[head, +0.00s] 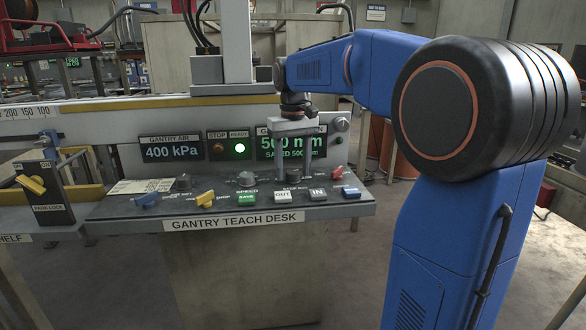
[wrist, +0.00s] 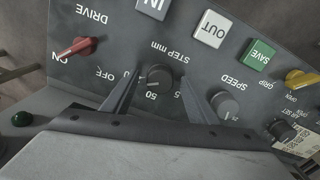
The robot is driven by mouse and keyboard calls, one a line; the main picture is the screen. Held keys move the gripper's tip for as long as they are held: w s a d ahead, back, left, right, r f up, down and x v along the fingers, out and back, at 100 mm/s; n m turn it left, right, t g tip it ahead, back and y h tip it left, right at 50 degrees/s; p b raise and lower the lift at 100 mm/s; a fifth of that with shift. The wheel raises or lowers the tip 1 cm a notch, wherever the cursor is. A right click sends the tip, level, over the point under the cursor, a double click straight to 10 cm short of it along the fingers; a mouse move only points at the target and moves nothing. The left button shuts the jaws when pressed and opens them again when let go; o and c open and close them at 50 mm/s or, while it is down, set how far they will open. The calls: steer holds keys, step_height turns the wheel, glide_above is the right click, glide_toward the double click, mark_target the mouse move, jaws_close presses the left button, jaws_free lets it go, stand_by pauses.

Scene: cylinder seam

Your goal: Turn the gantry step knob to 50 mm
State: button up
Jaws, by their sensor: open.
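The step knob (wrist: 155,77) is a dark round knob on the teach desk panel, under the label STEP mm. In the wrist view the lettering is upside down, with the mark 50 just below the knob and a 5 to its lower right. Its exact setting is too small to read surely. In the head view the step knob (head: 294,180) is partly hidden by my gripper (head: 294,172). My gripper points down over it, open. In the wrist view my gripper (wrist: 160,82) has one finger on either side of the knob; contact is not visible.
The speed knob (wrist: 226,104) is close beside the right finger in the wrist view. The red DRIVE switch (wrist: 76,46), white OUT button (wrist: 211,29) and green SAVE button (wrist: 258,55) are nearby. Behind the desk, the gantry display (head: 292,143) reads 500 mm, partly covered by my gripper.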

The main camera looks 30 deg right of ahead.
steer(key=shift+c, duration=0.3)
steer(key=c, duration=1)
steer(key=shift+n, duration=0.4)
steer(key=n, duration=1)
steer(key=shift+n, duration=0.4)
steer(key=o, duration=1.1)
steer(key=shift+c, duration=0.2)
